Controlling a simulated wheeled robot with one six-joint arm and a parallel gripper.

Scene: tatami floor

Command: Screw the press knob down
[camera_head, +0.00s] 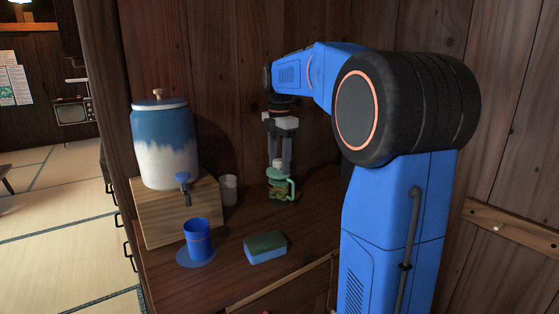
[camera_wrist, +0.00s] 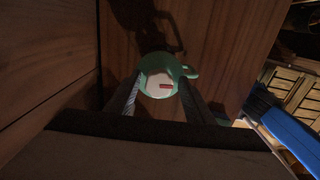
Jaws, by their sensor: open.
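The press knob (camera_head: 278,162) is a pale cap on top of a small green-lidded jar (camera_head: 280,188) with a side handle, standing on the wooden counter. In the wrist view the knob (camera_wrist: 160,84) is a pale disc with a small red mark, set on the green lid (camera_wrist: 157,64). My gripper (camera_head: 279,160) points straight down over the jar, its fingers on either side of the knob. In the wrist view my gripper (camera_wrist: 160,92) is open around the knob. Whether the fingers touch it I cannot tell.
A blue and white dispenser (camera_head: 165,145) with a tap stands on a wooden box (camera_head: 180,210) at the left. A glass (camera_head: 229,190), a blue cup (camera_head: 198,238) on a blue coaster (camera_head: 183,262) and a sponge (camera_head: 265,247) are on the counter. A wooden wall is close behind the jar.

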